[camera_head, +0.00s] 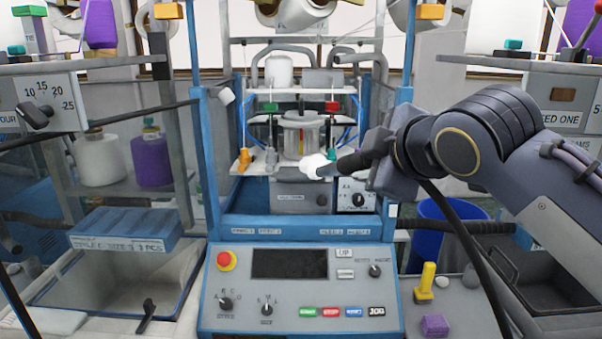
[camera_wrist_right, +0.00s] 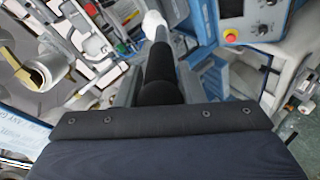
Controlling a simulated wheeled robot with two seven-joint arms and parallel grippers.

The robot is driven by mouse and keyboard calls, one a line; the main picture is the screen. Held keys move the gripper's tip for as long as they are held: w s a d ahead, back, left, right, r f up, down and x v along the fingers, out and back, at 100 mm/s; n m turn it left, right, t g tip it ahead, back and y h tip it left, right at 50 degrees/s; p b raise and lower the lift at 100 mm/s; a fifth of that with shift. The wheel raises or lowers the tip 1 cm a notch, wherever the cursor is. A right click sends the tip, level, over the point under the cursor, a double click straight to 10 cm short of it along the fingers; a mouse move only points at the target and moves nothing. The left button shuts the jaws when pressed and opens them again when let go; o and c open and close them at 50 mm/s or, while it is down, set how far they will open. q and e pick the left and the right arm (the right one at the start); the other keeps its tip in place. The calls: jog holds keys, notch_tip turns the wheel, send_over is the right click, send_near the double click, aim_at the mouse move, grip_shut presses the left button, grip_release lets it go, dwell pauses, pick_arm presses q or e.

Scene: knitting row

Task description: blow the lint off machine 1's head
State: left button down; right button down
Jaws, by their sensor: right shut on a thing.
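My right gripper (camera_head: 372,165) is shut on a dark air nozzle (camera_head: 347,162), which points left toward the machine's head. The nozzle also shows between the fingers in the right wrist view (camera_wrist_right: 160,68). A white blob (camera_head: 318,166) sits at its tip, just below and in front of the grey cylindrical head (camera_head: 299,135) of the blue-framed machine. I cannot tell whether the blob is lint or a puff of air. Whether it touches the head is unclear. My left gripper is not in view.
The control panel (camera_head: 300,291) with a red stop button (camera_head: 226,260) is below the head. Blue posts (camera_head: 207,150) flank the opening. A black hose (camera_head: 470,257) hangs from my right gripper.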

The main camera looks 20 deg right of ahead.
jog(key=s+a+r, duration=0.1)
jog(key=s+a, duration=0.1)
jog(key=s, duration=0.6)
jog(key=shift+a+r+p, duration=0.15)
jog(key=shift+r+p, duration=0.2)
jog(key=shift+r, duration=0.05)
